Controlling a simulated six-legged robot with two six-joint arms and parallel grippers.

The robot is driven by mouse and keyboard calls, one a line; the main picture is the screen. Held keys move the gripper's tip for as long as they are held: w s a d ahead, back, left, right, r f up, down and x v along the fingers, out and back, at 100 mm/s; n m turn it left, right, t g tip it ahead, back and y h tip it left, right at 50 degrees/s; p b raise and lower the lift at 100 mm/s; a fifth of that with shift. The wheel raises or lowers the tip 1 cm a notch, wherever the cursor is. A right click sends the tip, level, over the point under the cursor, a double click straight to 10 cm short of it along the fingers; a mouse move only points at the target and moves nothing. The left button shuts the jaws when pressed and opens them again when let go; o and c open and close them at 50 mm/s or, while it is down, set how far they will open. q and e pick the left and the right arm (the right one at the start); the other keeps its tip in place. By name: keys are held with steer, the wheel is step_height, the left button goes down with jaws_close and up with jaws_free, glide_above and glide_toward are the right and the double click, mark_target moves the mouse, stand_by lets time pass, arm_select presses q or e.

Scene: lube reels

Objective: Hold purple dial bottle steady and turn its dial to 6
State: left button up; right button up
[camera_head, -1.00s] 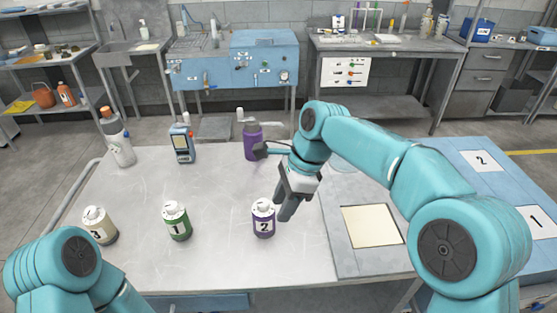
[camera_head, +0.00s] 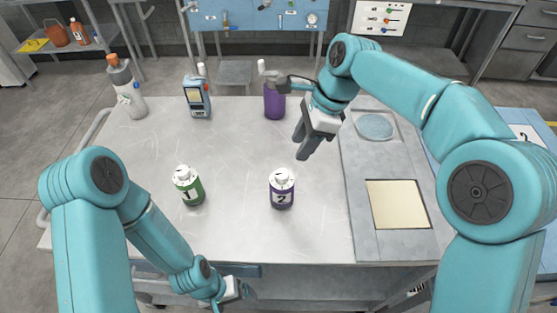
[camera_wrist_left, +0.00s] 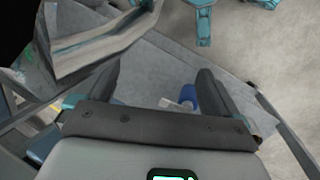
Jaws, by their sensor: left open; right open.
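The purple dial bottle (camera_head: 282,192), marked 2 and with a white cap, stands upright on the table near its front in the head view. Its dial setting is too small to read. My right gripper (camera_head: 304,149) is open and empty above the table, behind and a little right of the bottle, apart from it. My left gripper (camera_head: 238,291) is low at the table's front edge, left of and nearer than the bottle. In the left wrist view its two fingers (camera_wrist_left: 160,85) are apart with nothing held between them; a small blue object (camera_wrist_left: 189,96) shows beyond them.
A green bottle (camera_head: 188,186) marked 1 stands left of the purple one. A cream pad (camera_head: 397,204) lies right. The middle of the table (camera_head: 225,145) is clear.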

arm_select(q)
steer(key=s+d+r+n+g+h, duration=0.35)
steer(key=d+r+n+h, duration=0.3)
steer(key=d+r, duration=0.35)
step_height(320, 180, up, 14)
steer(key=n+t+h, duration=0.2)
steer(key=n+t, duration=1.5)
steer(key=n, duration=0.1)
glide_above(273, 198)
steer(key=v, duration=0.5)
step_height(273, 198, down, 8)
steer(key=shift+w+d+f, duration=0.1)
steer(key=shift+d+f, duration=0.05)
steer(key=x, duration=0.7)
steer(key=shift+w+d+r, duration=0.2)
steer(key=shift+d+r, duration=0.05)
steer(key=shift+r, duration=0.05)
steer(key=c, duration=1.3)
